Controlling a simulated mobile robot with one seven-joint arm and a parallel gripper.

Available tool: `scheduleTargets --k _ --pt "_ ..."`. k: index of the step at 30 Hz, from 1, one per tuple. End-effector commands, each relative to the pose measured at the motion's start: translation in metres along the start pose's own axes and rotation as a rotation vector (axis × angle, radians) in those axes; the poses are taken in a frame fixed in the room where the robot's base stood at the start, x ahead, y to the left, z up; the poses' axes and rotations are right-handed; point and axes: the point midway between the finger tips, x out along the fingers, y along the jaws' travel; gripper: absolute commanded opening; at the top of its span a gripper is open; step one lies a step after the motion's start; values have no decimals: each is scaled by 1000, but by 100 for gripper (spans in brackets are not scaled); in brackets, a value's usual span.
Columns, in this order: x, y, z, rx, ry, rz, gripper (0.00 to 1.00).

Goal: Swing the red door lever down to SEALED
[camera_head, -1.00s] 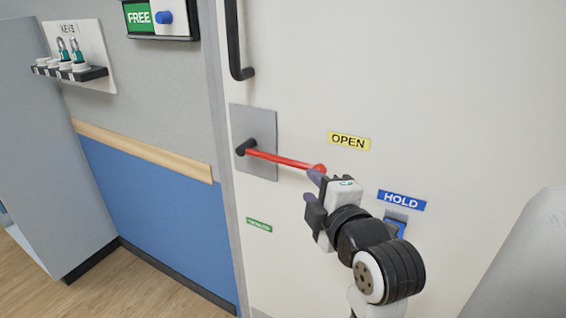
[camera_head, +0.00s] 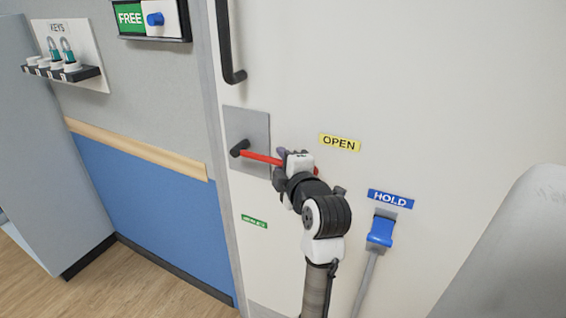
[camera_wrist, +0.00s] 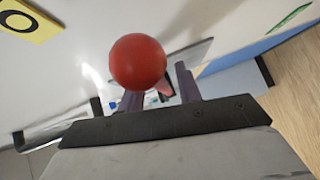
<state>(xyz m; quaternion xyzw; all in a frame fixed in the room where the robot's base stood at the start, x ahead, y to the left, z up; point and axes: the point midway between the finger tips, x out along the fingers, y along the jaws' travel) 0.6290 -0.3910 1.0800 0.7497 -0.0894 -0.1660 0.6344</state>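The red door lever (camera_head: 262,158) reaches right from its dark pivot on a grey plate (camera_head: 248,128), nearly level, just below the yellow OPEN label (camera_head: 340,143). My gripper (camera_head: 282,158) is at the lever's outer part and hides some of it. In the wrist view the lever's red ball end (camera_wrist: 137,62) is large and close to the camera. My two purple fingers (camera_wrist: 160,92) stand apart, with part of the red bar between them. I cannot tell whether either finger touches it. A small green label (camera_head: 254,221), unreadable here, is on the door below the plate.
A blue HOLD label (camera_head: 390,199) and blue handle (camera_head: 380,230) are at the right. A dark vertical door handle (camera_head: 228,45) is above the plate. A key rack (camera_head: 65,70) and a FREE sign (camera_head: 130,18) are on the left wall. Below the lever the door is flat.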

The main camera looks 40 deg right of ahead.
Motion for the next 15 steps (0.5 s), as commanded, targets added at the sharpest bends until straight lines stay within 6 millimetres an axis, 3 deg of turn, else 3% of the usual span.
scheduleTargets --k 2,10,15 --pt "0 0 0 0 0 0 34" --pt "0 0 0 0 0 0 0" --pt "-1 0 0 0 0 0 0"
